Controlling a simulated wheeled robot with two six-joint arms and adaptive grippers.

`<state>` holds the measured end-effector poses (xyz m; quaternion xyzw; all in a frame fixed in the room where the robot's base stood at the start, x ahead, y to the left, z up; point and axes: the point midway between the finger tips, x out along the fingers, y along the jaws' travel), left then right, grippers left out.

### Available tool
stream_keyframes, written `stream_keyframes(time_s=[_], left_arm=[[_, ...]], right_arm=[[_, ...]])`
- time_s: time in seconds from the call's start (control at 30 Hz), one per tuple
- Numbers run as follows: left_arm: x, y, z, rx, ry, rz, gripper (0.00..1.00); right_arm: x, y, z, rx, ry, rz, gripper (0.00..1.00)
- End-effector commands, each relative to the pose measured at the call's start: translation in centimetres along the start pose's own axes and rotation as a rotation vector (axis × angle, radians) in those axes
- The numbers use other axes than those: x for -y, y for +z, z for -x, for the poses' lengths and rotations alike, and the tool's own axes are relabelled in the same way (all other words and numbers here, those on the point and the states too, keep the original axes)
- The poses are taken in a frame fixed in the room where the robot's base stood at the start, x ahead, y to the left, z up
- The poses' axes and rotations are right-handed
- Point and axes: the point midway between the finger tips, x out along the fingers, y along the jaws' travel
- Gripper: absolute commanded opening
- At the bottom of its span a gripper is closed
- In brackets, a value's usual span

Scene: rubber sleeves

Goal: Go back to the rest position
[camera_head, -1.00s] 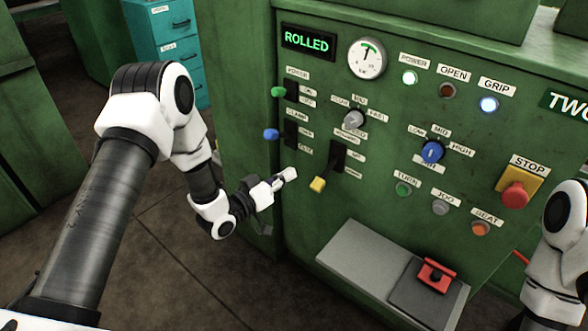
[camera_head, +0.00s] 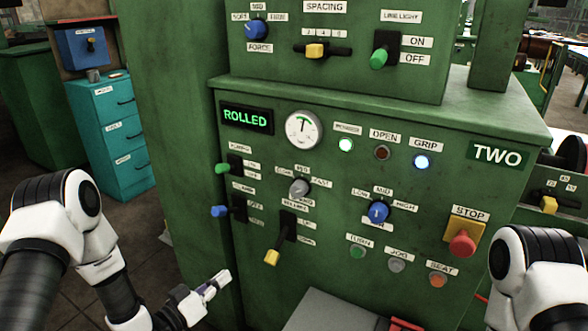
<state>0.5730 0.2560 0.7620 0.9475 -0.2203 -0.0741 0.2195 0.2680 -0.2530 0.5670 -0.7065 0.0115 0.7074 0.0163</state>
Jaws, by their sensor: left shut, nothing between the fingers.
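My left gripper (camera_head: 212,287) is at the lower left of the head view, shut and empty. It is in front of the green machine's left edge, below the blue-knobbed lever (camera_head: 220,211) and left of the yellow-tipped lever (camera_head: 272,256), apart from both. My left arm comes in from the left edge. My right arm (camera_head: 530,270) shows only as a white and black link at the lower right; its gripper is out of view. The green control panel (camera_head: 325,225) faces me, with a display (camera_head: 247,117) reading ROLLED.
A red stop button (camera_head: 462,243) on a yellow base sits near my right arm. A grey shelf (camera_head: 325,313) juts out at the bottom. An upper panel carries a blue knob (camera_head: 256,30) and a green-tipped switch (camera_head: 379,58). Teal drawers (camera_head: 115,130) stand at the back left.

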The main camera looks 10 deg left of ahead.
Motion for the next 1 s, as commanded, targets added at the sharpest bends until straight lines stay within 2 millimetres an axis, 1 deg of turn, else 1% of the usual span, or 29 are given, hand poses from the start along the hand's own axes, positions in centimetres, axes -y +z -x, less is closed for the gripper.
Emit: stream_keyframes(time_s=[0.03, 0.07, 0.1, 0.17, 0.2, 0.27, 0.3, 0.37, 0.4, 0.5, 0.53, 0.6, 1.0], left_arm=[[-1.9, -0.4, -0.1, 0.036, 0.019, 0.001, 0.0], [-3.3, 0.1, 0.1, 0.074, 0.026, 0.008, 0.0], [-5.2, 1.5, 0.7, 0.158, 0.003, 0.024, 0.0], [-6.4, 5.5, 3.0, 0.349, -0.104, 0.032, 0.0], [-6.7, 8.2, 5.4, 0.491, -0.189, 0.027, 0.0], [-6.8, 11.8, 9.7, 0.702, -0.316, 0.014, 0.0], [-6.8, 13.5, 12.8, 0.831, -0.395, 0.006, 0.0], [-6.8, 15.2, 17.4, 1.003, -0.504, 0.002, 0.0], [-6.8, 16.1, 20.0, 1.098, -0.567, 0.004, 0.0], [-6.8, 16.8, 24.8, 1.263, -0.686, 0.032, 0.0], [-6.8, 16.9, 25.7, 1.297, -0.704, 0.038, 0.0], [-7.0, 17.1, 26.6, 1.345, -0.719, 0.044, 0.0], [-7.0, 17.1, 26.8, 1.352, -0.715, 0.043, 0.0]], right_arm=[[0.0, 0.0, 2.2, 0.0, 0.0, 0.0, 0.0], [0.0, 0.0, 3.4, 0.0, 0.0, 0.0, 0.0], [0.0, 0.0, 5.2, -0.001, 0.0, 0.0, 0.0], [0.1, -0.1, 7.0, -0.002, 0.0, 0.0, 0.0], [0.1, -0.1, 7.9, -0.002, 0.0, 0.0, 0.0], [0.1, -0.1, 8.6, -0.002, 0.0, 0.0, 0.0], [0.1, -0.1, 8.9, -0.002, 0.0, 0.0, 0.0], [0.1, 0.0, 9.1, -0.001, 0.0, 0.0, 0.0], [0.1, 0.0, 8.8, -0.001, 0.0, 0.0, 0.0], [0.1, 0.0, 8.5, 0.0, 0.0, 0.0, 0.0], [0.1, 0.0, 8.5, 0.0, 0.0, 0.0, 0.0], [0.1, 0.0, 8.5, 0.0, 0.0, 0.0, 0.0], [0.1, 0.0, 8.5, 0.0, 0.0, 0.0, 0.0]])
